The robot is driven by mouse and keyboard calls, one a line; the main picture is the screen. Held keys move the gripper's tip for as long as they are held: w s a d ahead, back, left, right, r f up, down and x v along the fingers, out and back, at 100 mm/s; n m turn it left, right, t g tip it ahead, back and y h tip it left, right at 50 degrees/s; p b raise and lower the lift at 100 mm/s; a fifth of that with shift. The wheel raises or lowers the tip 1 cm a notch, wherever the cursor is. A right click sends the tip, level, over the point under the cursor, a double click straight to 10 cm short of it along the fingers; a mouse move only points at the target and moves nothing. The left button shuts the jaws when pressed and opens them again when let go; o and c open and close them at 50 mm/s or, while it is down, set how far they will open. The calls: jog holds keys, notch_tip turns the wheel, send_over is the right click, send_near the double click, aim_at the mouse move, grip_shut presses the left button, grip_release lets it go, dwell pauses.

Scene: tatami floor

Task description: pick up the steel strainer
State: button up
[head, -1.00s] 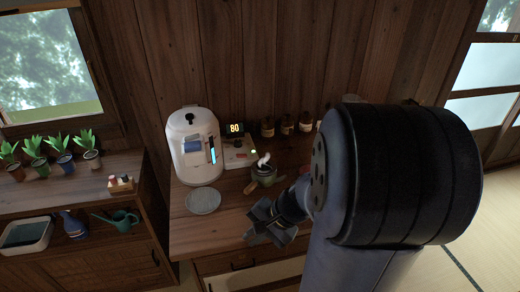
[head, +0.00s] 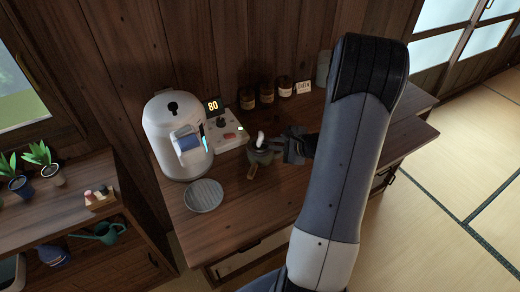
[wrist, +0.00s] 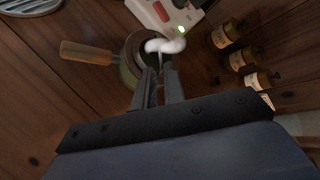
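A small round dark green pot (head: 262,156) stands on the wooden counter, with a white curved shape above it. In the wrist view the pot's rim (wrist: 126,66) shows, with a wooden handle (wrist: 86,52) pointing left. I cannot tell whether this handle and rim belong to the steel strainer. My gripper (head: 284,148) is at the right side of the pot. In the wrist view its fingers (wrist: 160,74) reach to the pot's near edge, with a narrow gap between them. Whether anything is held there is hidden.
A white dispenser (head: 163,120) and a control box (head: 222,135) with a display reading 80 stand behind. A ribbed grey disc (head: 203,196) lies to the left. Several brown jars (head: 267,92) line the wall. The counter's front is clear.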

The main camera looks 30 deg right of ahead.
aim_at(265, 143)
jog(key=x, duration=0.2)
jog(key=p+x, duration=0.1)
jog(key=x, duration=0.1)
jog(key=shift+a+r, duration=0.25)
jog(key=shift+w+a+f+p, duration=0.15)
jog(key=shift+w+f+p, duration=0.2)
jog(key=shift+w, duration=0.2)
grip_shut()
jog(key=shift+s+f, duration=0.1)
